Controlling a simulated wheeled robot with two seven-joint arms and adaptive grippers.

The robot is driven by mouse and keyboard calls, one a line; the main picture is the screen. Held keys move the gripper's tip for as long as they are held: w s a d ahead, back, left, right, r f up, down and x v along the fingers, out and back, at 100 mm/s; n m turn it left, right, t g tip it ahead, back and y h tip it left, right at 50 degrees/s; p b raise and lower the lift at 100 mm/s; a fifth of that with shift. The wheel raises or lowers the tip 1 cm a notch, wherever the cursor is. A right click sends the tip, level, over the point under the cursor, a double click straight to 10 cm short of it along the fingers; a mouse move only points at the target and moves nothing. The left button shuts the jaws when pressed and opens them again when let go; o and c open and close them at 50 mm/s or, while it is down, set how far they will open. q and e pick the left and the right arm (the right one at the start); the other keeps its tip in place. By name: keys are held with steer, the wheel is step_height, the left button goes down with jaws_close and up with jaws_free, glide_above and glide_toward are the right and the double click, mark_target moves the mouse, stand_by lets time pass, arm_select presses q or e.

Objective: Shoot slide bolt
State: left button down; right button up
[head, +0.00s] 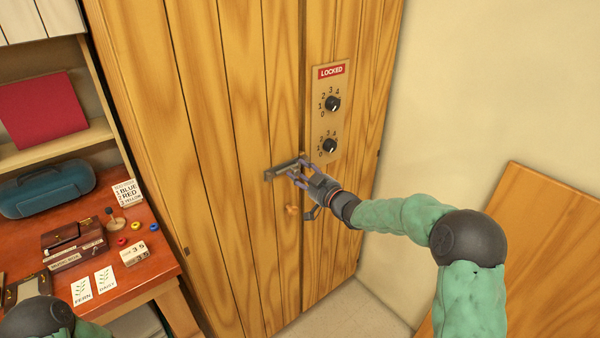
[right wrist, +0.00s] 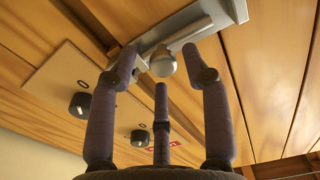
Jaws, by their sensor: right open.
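A grey metal slide bolt (head: 283,168) is mounted on the wooden cabinet door (head: 225,120), near the seam beside the dial panel. My right gripper (head: 297,176) is at the bolt's right end. In the right wrist view, the bolt's plate (right wrist: 228,12) and rounded handle knob (right wrist: 162,63) show close ahead. The right gripper (right wrist: 163,75) is open, with its three fingers spread around the knob; I cannot tell whether any finger touches it. My left gripper is out of view; only part of my left arm shows at the bottom left.
A panel with a red LOCKED sign (head: 331,72) and two black dials (head: 332,103) (head: 329,146) is above the bolt. A cluttered desk (head: 150,272) stands left; a wooden board (head: 530,250) leans right.

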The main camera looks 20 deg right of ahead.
steer(key=v, duration=1.1)
steer(key=shift+s+r, duration=0.1)
steer(key=shift+s, duration=0.05)
steer(key=s+a+f+m+g+h, duration=0.1)
steer(key=s+a+f+m+g, duration=0.15)
steer(key=f, duration=0.75)
steer(key=s+a+f+m+g+h, duration=0.1)
steer(key=s+a+f+g, duration=0.25)
steer(key=f, duration=0.65)
steer(key=s+a+f+m+g, duration=0.2)
steer(key=a+f, duration=0.2)
steer(key=f, duration=0.6)
steer(key=s+a+f+g, duration=0.4)
steer(key=s+f, duration=0.3)
steer(key=s, duration=0.5)
steer(key=s+a+f+g, duration=0.4)
steer(key=s+f, duration=0.4)
steer(key=s, duration=0.4)
steer(key=shift+s+a+f+m+g, duration=0.25)
steer(key=shift+a+m, duration=0.2)
steer(key=shift+a, duration=0.3)
steer(key=shift+w+r, duration=0.1)
steer(key=shift+w, duration=0.05)
